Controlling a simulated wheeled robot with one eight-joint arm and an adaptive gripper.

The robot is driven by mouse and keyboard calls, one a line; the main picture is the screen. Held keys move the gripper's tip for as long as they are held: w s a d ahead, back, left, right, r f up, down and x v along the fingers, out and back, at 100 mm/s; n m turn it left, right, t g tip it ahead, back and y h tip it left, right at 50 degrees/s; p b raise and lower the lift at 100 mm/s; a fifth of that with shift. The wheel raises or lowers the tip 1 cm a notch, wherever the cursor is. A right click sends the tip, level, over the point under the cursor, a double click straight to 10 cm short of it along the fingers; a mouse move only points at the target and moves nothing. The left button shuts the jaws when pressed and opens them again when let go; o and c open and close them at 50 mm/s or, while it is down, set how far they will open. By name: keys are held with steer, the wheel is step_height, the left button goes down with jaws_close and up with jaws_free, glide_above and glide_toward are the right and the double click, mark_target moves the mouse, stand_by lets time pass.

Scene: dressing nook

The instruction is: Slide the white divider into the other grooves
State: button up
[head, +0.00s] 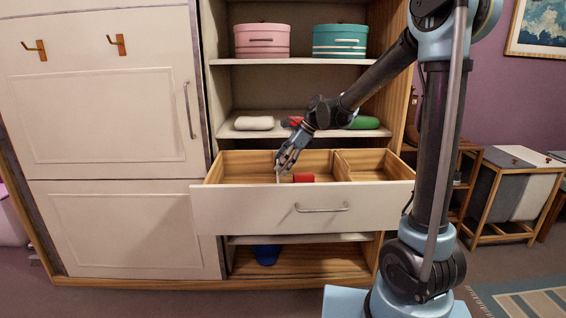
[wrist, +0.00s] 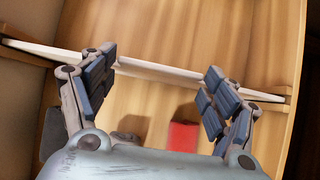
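The white divider (wrist: 160,72) stands on edge across the drawer in the wrist view, its ends near the two wooden side walls. Its right end meets a slotted strip on the wall (wrist: 288,95); the left end is near the picture's edge. In the head view only a thin pale part of the divider (head: 278,178) shows under my gripper (head: 280,167). In the wrist view my gripper (wrist: 160,68) is open, its fingers wide apart along the divider's length. I cannot tell whether the fingertips touch it. The drawer (head: 255,208) is pulled out.
A red block (head: 303,178) lies in the drawer beside the divider; it also shows in the wrist view (wrist: 183,136). A wooden partition (head: 342,166) closes off the right compartment. Shelves above hold a pink box (head: 261,41) and a teal box (head: 340,41).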

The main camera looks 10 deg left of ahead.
steer(key=shift+o, duration=0.8)
steer(key=shift+r, duration=0.1)
steer(key=v, duration=1.2)
